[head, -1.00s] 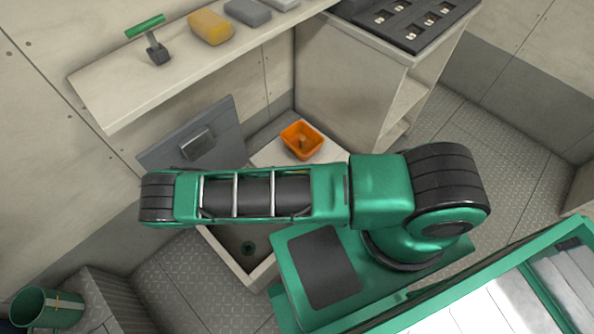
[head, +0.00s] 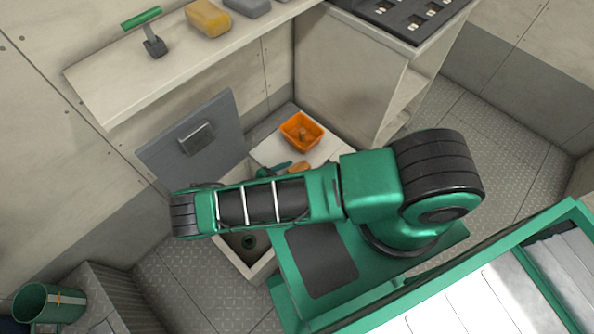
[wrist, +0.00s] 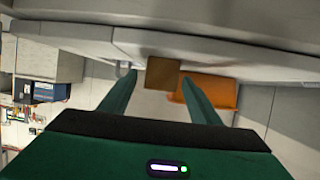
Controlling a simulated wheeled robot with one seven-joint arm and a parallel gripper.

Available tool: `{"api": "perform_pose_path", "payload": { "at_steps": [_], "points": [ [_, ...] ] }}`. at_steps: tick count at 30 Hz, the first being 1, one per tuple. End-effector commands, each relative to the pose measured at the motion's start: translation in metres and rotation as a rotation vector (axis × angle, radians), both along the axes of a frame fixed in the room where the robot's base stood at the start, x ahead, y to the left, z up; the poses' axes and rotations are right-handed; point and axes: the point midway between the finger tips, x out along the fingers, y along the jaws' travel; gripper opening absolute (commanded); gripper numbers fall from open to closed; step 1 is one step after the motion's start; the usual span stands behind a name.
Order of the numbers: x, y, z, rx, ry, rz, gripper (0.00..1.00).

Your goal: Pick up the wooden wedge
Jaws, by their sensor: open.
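The wooden wedge (wrist: 162,75) shows as a brown block in the wrist view, between the tips of my open gripper (wrist: 158,78) and ahead of them. I cannot tell the remaining distance. In the head view an orange-brown piece (head: 300,167), seemingly the wedge, lies on the white locker top (head: 266,153), partly hidden by my arm. The green fingers of my gripper (head: 281,169) show just left of it. The jaws hold nothing.
An orange bin (head: 286,134) with a brown thing inside stands just behind the piece. A raised grey lid (head: 220,125) is at left, an open well (head: 237,262) below. A shelf (head: 100,88) overhangs at upper left; a cabinet (head: 340,85) stands at right.

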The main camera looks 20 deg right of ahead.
Motion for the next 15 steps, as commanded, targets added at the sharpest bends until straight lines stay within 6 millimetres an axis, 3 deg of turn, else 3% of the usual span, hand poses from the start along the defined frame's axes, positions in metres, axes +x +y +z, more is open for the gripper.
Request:
{"api": "perform_pose_path", "payload": {
  "at_steps": [6,15],
  "points": [
    [0.009,-0.024,-0.011,0.0,0.001,0.0,0.57],
    [0.01,-0.029,-0.013,0.0,0.0,0.0,0.57]
  ]
}}
